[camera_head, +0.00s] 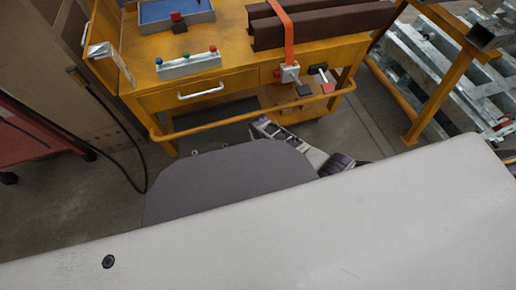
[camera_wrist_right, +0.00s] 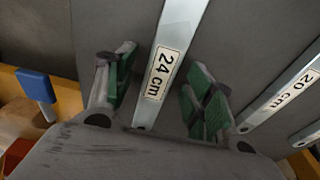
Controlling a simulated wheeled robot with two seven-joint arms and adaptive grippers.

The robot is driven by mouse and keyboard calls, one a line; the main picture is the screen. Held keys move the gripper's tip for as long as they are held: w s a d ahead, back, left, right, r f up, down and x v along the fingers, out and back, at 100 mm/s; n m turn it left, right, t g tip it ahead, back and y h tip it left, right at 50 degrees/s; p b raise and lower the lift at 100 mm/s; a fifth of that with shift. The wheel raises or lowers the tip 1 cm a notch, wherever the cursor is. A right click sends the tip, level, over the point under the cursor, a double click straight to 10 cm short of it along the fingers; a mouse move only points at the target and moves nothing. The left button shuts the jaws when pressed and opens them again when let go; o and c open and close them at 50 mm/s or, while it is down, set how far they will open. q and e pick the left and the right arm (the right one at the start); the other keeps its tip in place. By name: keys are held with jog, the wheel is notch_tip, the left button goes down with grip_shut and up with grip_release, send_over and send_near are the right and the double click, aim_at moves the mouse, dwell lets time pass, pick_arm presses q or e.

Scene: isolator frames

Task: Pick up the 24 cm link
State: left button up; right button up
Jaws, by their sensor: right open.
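The 24 cm link (camera_wrist_right: 180,28) is a flat, light metal bar with a white "24 cm" label, seen in the right wrist view. It lies against a dark grey surface and runs from the top edge down to the gripper body. A small hole shows near its lower end. My right gripper (camera_wrist_right: 158,88) is open, its green-padded fingers on either side of the link with a visible gap to each. I cannot tell the depth between fingertips and link. I cannot make out the link in the head view, where large grey parts fill the foreground. My left gripper is not in view.
A link labelled "20 cm" (camera_wrist_right: 285,96) lies right of the gripper, with another bar (camera_wrist_right: 308,134) beyond it. A blue knob (camera_wrist_right: 36,86) stands at left. In the head view, a yellow workbench (camera_head: 232,75) carries a three-button box (camera_head: 190,65) and dark beams (camera_head: 325,23).

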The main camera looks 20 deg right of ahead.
dwell(0.5)
grip_shut()
jog(key=shift+w, duration=0.1)
dwell(0.3)
